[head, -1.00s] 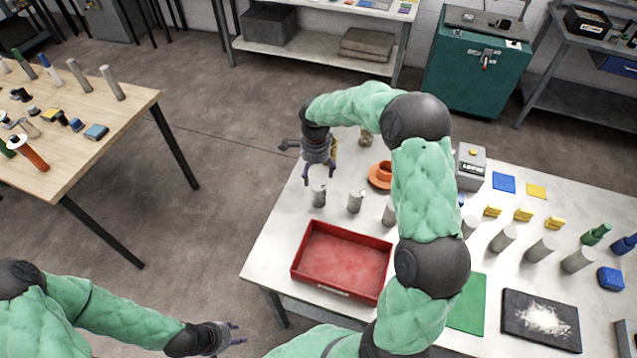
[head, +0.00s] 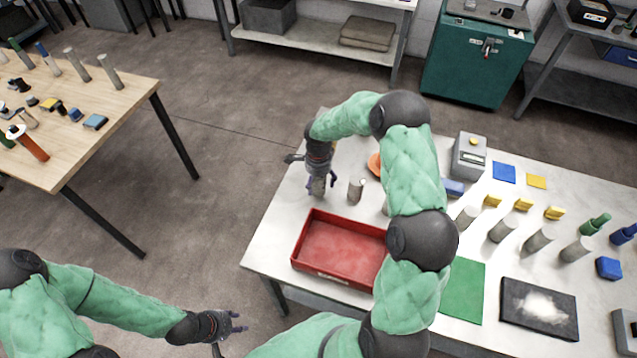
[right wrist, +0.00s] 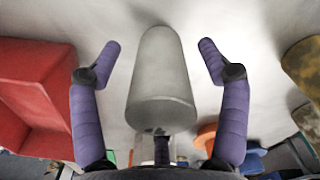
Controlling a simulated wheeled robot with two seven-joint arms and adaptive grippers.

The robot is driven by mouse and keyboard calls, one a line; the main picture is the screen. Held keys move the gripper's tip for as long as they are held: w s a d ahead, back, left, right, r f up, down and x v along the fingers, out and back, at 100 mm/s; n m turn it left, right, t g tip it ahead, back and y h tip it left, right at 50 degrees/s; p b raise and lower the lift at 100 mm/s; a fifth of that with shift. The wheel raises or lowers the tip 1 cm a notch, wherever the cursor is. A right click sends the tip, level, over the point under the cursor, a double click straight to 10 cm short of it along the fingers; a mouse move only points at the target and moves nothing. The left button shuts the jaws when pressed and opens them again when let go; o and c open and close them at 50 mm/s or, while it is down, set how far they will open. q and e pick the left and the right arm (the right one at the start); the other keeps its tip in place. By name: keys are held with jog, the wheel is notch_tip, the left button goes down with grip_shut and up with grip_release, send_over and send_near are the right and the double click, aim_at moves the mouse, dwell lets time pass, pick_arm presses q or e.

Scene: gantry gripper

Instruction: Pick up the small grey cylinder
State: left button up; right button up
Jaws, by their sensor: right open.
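A small grey cylinder (head: 317,187) stands on the white table, left of a second grey cylinder (head: 356,190). My right gripper (head: 320,182) is open over it and partly hides it in the head view. In the right wrist view the grey cylinder (right wrist: 160,75) lies between the two purple fingers of the right gripper (right wrist: 160,62), with a gap on both sides. My left gripper (head: 239,322) is open and empty, off the table's front left side.
A red tray (head: 300,262) is in front of the cylinder; its red wall (right wrist: 35,95) shows at the left of the wrist view. An orange part (head: 374,164) is behind my right arm. More grey cylinders (head: 503,228) stand to the right. The table's left edge is close.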

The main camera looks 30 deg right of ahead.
jog(key=shift+c, duration=0.4)
grip_shut()
